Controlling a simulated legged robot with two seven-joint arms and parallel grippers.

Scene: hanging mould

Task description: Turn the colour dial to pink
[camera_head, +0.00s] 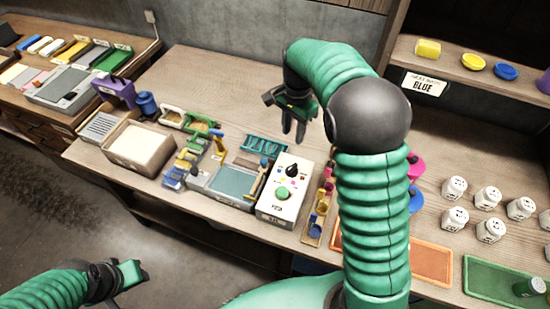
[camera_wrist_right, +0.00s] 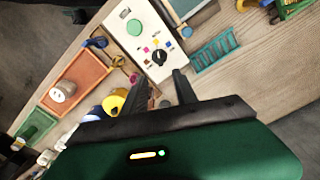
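The colour dial (camera_head: 293,170) is a black knob on top of a white box (camera_head: 270,207), with small coloured marks around it and a green round button (camera_head: 282,194) in front. In the right wrist view the dial (camera_wrist_right: 159,58) lies just beyond the fingertips, roughly midway between them. Where its pointer aims is too small to tell. My right gripper (camera_head: 294,135) is above the table behind the box, fingers down, apart from the dial. The wrist view shows its fingers (camera_wrist_right: 159,75) spread and empty. My left gripper (camera_head: 128,276) is low at the left, off the table; its opening is unclear.
A teal rack (camera_head: 264,146) and a grey-green tray (camera_head: 235,182) stand left of the box. White jars (camera_head: 487,197) and orange and green mats (camera_head: 495,282) lie farther right. The table behind the rack is clear.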

